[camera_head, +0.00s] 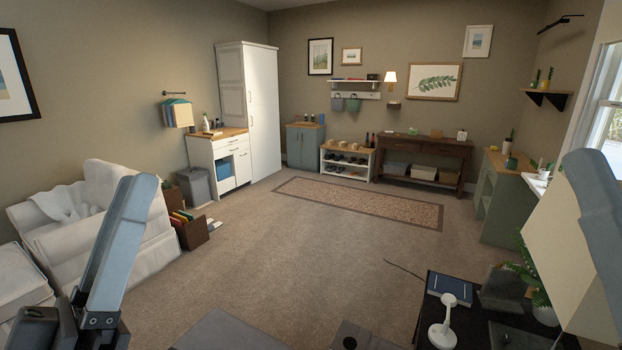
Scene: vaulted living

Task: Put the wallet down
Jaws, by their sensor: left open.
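I cannot make out a wallet anywhere in the head view. My left arm comes in at the left, and the dark end of it with my left gripper (38,322) is low in the bottom left corner, in front of the white sofa (125,215). The gripper is open; its fingertips are not clearly shown, and I see nothing held in it. My right arm's link shows at the right edge, but its gripper is not in view.
A black desk (425,318) at the lower right holds a blue book (449,289), a white lamp-like item (442,325) and a plant (535,285). A dark wooden console table (425,149) stands at the back wall. The carpet in the middle is clear.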

